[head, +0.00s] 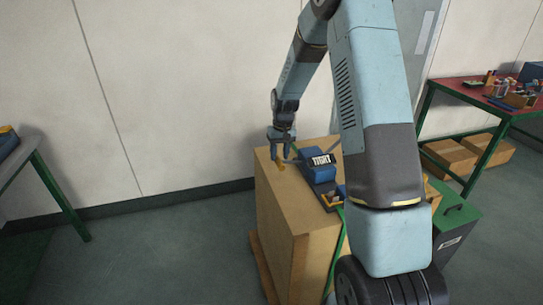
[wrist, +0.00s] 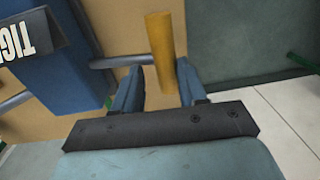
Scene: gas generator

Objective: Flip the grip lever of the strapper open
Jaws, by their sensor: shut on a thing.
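The blue strapper (head: 318,168) sits on top of a tall cardboard carton (head: 282,222). It has a dark label with white letters, partly seen at the left of the wrist view (wrist: 62,70). The grip lever is a yellow-orange bar (wrist: 160,48) at the end of a grey rod, reaching out to the side of the strapper. My gripper (head: 280,152) is at the carton's far left edge. In the wrist view its two fingers (wrist: 160,86) stand on either side of the yellow bar and are shut on it.
A red-topped table (head: 462,88) with small items is at the right, a green-legged table (head: 30,150) at the left. The floor at left is clear.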

